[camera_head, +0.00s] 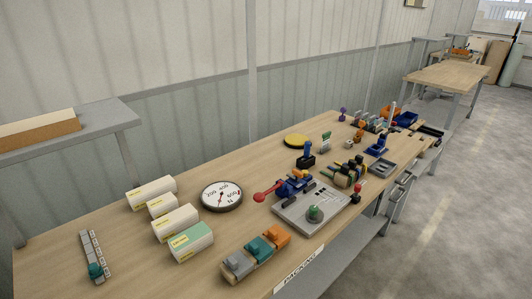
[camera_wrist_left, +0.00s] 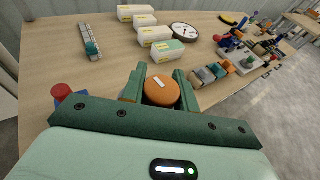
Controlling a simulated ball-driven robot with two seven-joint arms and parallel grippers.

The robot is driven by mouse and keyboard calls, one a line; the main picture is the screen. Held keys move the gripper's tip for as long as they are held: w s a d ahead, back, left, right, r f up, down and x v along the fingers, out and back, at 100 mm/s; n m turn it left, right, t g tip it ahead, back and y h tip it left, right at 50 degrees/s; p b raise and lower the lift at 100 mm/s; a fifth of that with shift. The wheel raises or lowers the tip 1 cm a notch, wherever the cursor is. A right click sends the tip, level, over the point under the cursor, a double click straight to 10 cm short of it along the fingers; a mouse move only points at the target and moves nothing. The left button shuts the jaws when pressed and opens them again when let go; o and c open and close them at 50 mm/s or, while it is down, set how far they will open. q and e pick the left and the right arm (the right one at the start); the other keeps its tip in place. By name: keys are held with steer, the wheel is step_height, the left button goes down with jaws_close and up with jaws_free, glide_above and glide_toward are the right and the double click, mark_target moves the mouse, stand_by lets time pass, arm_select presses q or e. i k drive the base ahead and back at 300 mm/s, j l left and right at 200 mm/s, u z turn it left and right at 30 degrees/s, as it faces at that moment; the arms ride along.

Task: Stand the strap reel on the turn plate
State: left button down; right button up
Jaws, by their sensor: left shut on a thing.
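In the left wrist view, my left gripper (camera_wrist_left: 160,80) has green fingers, shut on a round orange-brown thing (camera_wrist_left: 160,92) with a white label on its face. It may be the strap reel, but I cannot tell for sure. The fingers hide its sides. No gripper shows in the head view. A flat yellow disc (camera_head: 296,141) lies on the bench toward the back and may be the turn plate. My right gripper is in neither view.
The wooden bench (camera_head: 120,215) holds several white boxes (camera_head: 152,190), a round dial (camera_head: 222,195), a grey board (camera_head: 300,208) with a tool on it, and a row of coloured blocks (camera_head: 256,254). A red and blue object (camera_wrist_left: 62,93) is left of my gripper.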

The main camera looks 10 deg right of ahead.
mark_target(297, 139)
steer(key=i+l+z, duration=0.3)
steer(key=i+l, duration=0.9)
steer(key=l, duration=0.25)
steer(key=i+l+z, duration=0.25)
steer(key=i+l, duration=0.85)
steer(key=i, duration=0.25)
